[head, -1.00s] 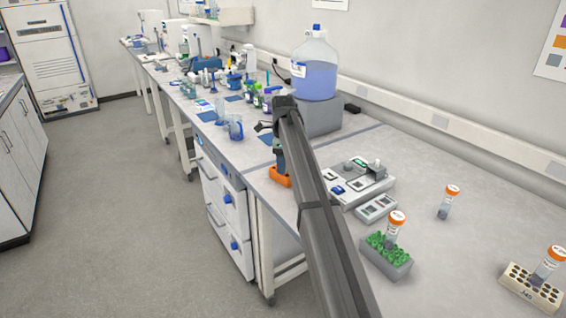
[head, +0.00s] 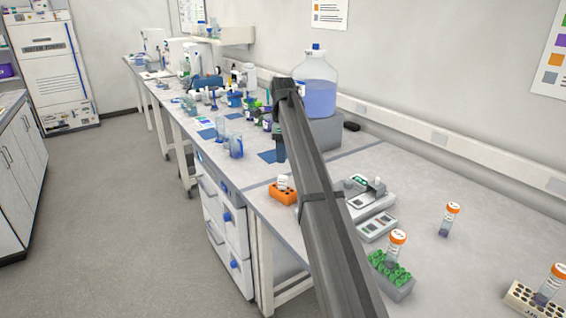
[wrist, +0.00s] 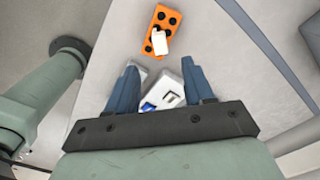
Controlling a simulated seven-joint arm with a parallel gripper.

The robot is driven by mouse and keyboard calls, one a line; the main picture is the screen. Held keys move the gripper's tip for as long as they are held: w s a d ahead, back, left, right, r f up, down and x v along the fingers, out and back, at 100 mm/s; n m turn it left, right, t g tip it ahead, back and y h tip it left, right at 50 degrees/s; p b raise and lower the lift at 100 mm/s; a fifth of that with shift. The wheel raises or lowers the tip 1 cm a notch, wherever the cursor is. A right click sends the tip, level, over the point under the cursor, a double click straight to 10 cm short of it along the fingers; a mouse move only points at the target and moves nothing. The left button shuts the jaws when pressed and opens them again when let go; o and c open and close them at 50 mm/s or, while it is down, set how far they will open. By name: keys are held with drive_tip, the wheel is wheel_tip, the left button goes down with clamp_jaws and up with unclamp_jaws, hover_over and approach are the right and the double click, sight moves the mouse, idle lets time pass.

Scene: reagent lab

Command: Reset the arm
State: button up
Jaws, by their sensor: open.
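My gripper (wrist: 160,75) shows in the wrist view with its two blue fingers apart and nothing between them. It is above the bench, with an orange rack (wrist: 170,20) beyond its fingertips. A white-topped vial (wrist: 160,42) stands in that rack, apart from the fingers. In the head view the orange rack (head: 282,196) and its vial (head: 284,180) are at the bench's front edge, left of my arm. My arm crosses the middle of the head view and hides most of the gripper there.
A grey bench device (head: 368,196) stands right of my arm. A green-topped rack (head: 398,287) holds an orange-capped tube (head: 397,245). Another tube (head: 449,220) stands alone. A beige rack (head: 520,298) is at lower right. A large blue-liquid bottle (head: 317,90) stands behind.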

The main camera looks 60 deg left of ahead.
drive_tip(key=shift+r, duration=0.5)
